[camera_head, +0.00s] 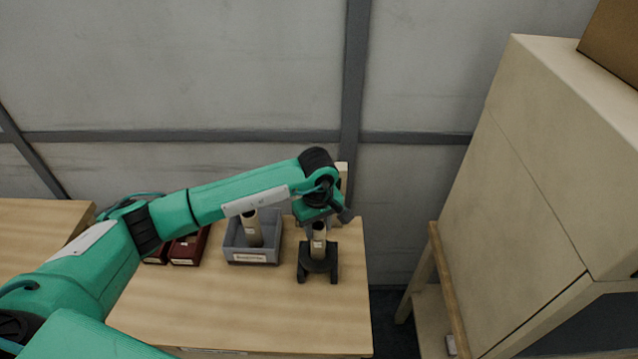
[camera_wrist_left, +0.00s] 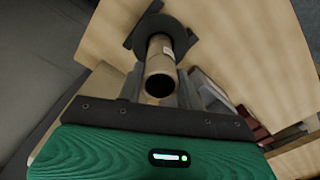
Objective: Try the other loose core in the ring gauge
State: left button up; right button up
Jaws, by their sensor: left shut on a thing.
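My left gripper (camera_head: 319,222) points down over the ring gauge and is shut on a cardboard core (camera_head: 318,242), a pale tube with a small label. In the left wrist view the core (camera_wrist_left: 161,66) stands between the two fingers, its open dark end towards the camera. Its far end meets the opening of the black ring gauge (camera_head: 318,264), which also shows in the left wrist view (camera_wrist_left: 148,34). I cannot tell how deep the core sits in the ring. Another core (camera_head: 253,230) stands, slightly tilted, in the grey bin (camera_head: 250,257). My right gripper is not in view.
Dark red boxes (camera_head: 187,248) lie left of the grey bin on the wooden table (camera_head: 260,310). A pale block (camera_head: 342,178) stands behind my gripper. A large beige cabinet (camera_head: 530,150) rises on the right. The table's front is clear.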

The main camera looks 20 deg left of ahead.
pick_arm(q)
jog(key=shift+r+p, duration=0.95)
jog(key=shift+r, duration=2.25)
